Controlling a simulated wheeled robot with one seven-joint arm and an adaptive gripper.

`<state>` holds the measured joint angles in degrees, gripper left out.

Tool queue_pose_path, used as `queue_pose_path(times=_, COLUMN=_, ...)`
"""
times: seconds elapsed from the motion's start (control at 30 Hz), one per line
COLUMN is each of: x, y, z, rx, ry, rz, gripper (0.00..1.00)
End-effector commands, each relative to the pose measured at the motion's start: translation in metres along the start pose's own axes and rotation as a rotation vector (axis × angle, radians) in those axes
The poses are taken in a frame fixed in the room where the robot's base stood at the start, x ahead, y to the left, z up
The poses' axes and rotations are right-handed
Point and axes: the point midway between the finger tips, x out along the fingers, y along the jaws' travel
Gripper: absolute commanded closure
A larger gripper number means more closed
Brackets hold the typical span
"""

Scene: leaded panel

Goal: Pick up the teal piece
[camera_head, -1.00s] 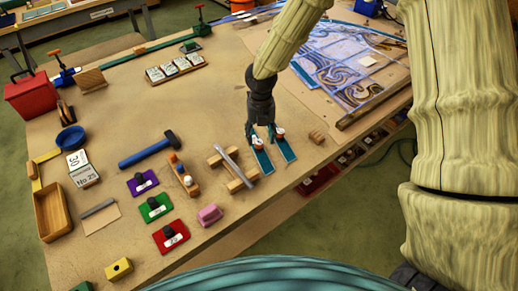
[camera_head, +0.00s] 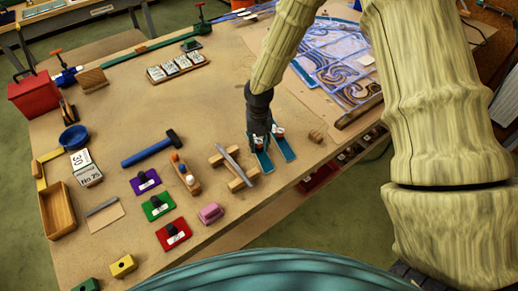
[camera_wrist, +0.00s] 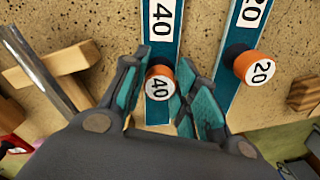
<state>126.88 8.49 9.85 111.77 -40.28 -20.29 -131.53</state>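Two long teal pieces lie side by side near the table's front edge. The left one, marked 40 (camera_head: 264,161), also shows in the wrist view (camera_wrist: 163,25); the right one, marked 20 (camera_head: 284,149), shows there too (camera_wrist: 236,35). Each has an orange knob with a white numbered top. My gripper (camera_wrist: 160,88) points down over the left piece, its teal-padded fingers on either side of the 40 knob (camera_wrist: 160,82). The fingers are apart, with small gaps visible beside the knob. In the head view my gripper (camera_head: 264,138) hides most of that knob.
The 20 knob (camera_wrist: 257,69) stands close to the right finger. A metal bar on wooden blocks (camera_head: 235,167) lies left of the pieces, and a small wooden block (camera_head: 316,136) lies right. Purple (camera_head: 144,182), green (camera_head: 158,206) and red (camera_head: 173,235) knobbed plates lie further left.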

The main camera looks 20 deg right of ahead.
Motion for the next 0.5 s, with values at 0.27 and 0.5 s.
queue_pose_path(times=0.27, x=-0.0003, y=0.0001, z=0.0001, rx=0.0, ry=0.0, rz=0.0, gripper=1.0)
queue_pose_path(times=0.5, x=-0.0045, y=0.0003, z=0.0006, rx=0.001, ry=-0.001, rz=0.002, gripper=1.0)
